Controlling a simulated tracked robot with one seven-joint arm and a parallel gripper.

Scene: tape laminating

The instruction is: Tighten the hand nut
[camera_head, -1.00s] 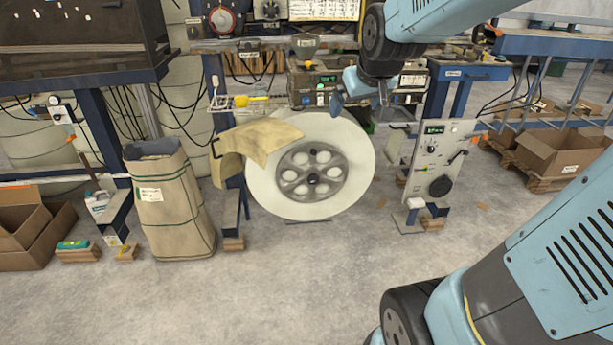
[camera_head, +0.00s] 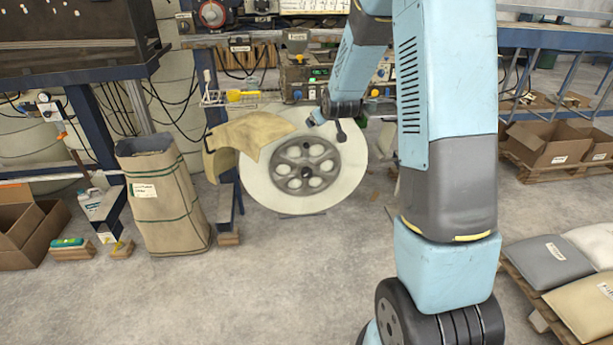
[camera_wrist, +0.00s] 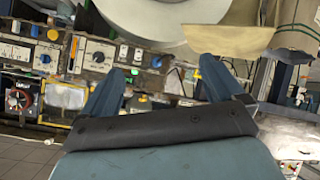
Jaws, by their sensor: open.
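The hand nut (camera_head: 306,174) shows as a small dark knob at the centre of the grey spoked hub (camera_head: 286,156) of the big white tape disc (camera_head: 263,182) in the head view. My gripper (camera_head: 328,125) is open, in front of the disc's upper right part. It is above and to the right of the nut, apart from it in the picture. In the wrist view my gripper (camera_wrist: 160,80) has its two blue fingers spread with nothing between them. The disc (camera_wrist: 150,18) shows only in part at the top there, and I cannot make out the nut.
Tan paper (camera_head: 252,132) hangs at the disc's left. A brown sack (camera_head: 158,205) stands further left. A control panel (camera_wrist: 98,55) is beside the fingers in the wrist view. Sacks (camera_head: 550,262) on a pallet lie at the right. The floor before the disc is clear.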

